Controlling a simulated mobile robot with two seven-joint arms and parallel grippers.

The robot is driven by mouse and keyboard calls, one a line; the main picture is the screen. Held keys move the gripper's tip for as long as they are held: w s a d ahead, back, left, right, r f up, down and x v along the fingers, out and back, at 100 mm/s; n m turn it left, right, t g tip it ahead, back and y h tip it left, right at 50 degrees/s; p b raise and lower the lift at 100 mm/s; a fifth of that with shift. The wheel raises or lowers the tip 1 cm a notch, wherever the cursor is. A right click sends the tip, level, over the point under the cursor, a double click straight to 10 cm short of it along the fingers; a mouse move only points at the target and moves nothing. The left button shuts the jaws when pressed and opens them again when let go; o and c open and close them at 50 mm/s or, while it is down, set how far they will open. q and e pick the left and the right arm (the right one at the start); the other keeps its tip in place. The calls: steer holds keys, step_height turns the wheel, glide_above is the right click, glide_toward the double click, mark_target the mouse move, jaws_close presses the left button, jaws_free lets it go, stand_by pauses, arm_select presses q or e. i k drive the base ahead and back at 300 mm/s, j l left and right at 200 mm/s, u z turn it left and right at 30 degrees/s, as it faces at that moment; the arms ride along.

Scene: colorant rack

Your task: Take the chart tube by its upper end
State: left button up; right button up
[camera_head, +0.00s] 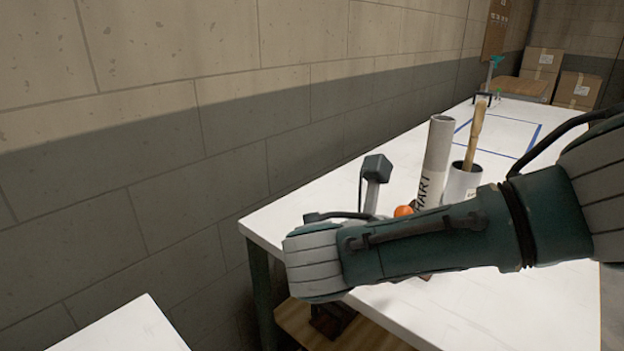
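The chart tube (437,150) is a pale tube with dark "CHART" lettering, of which the first letter is hidden. It stands nearly upright, leaning slightly, on the white table (400,148). Its open upper end is clear and nothing touches it. Its lower end is hidden behind my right arm, which comes in from the right and crosses in front of the table. The fingers of my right gripper cannot be made out. My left gripper is not in view.
A white cup (462,183) with a wooden-handled tool (475,135) stands close right of the tube. A grey-headed device (377,168) and an orange ball (403,211) are to its left. A blue outline (535,134) marks the table behind. Cardboard boxes (541,62) stand beyond.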

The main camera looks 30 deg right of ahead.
mark_target(442, 127)
steer(key=z, duration=1.6)
